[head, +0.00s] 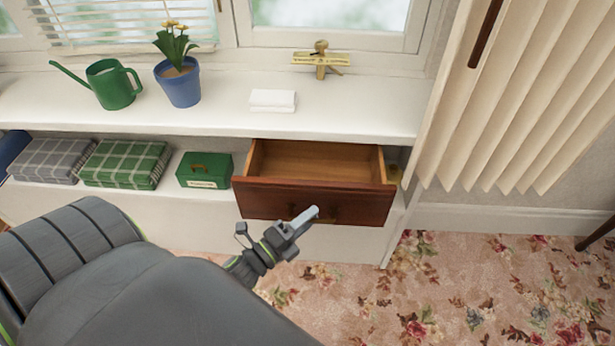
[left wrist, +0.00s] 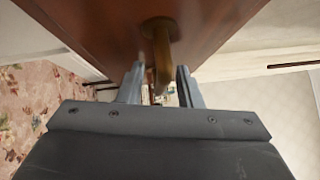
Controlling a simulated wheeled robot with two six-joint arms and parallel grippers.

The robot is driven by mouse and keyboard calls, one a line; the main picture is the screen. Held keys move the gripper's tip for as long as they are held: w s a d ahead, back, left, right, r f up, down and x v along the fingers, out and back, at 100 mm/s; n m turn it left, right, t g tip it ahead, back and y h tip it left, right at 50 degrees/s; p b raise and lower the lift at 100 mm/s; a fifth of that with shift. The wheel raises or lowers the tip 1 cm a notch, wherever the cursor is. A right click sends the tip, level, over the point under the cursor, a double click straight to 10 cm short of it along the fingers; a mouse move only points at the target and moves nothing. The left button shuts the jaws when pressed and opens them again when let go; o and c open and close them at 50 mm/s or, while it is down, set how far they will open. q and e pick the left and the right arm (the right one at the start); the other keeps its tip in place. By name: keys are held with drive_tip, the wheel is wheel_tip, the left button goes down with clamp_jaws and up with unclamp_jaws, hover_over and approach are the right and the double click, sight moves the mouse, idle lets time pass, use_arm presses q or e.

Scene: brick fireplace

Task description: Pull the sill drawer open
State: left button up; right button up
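The sill drawer (head: 262,200) has a dark red-brown wooden front and stands pulled out from under the white window sill. Its pale wooden inside shows and looks empty. In the head view my left gripper (head: 302,221) is in front of the drawer front, near its middle, and partly hides the handle. In the left wrist view the brass handle (left wrist: 161,50) on the drawer front (left wrist: 105,28) reaches between the two fingers of the left gripper (left wrist: 160,88). The fingers are apart, with gaps seen beside the handle. My right gripper is not in view.
The sill (head: 360,112) holds a green watering can (head: 112,85), a blue flowerpot (head: 180,85), a folded white cloth (head: 272,100) and a brass ornament (head: 321,60). Folded blankets (head: 127,163) and a green box (head: 205,170) lie on the shelf left of the drawer. Flowered carpet (head: 450,290) is clear.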

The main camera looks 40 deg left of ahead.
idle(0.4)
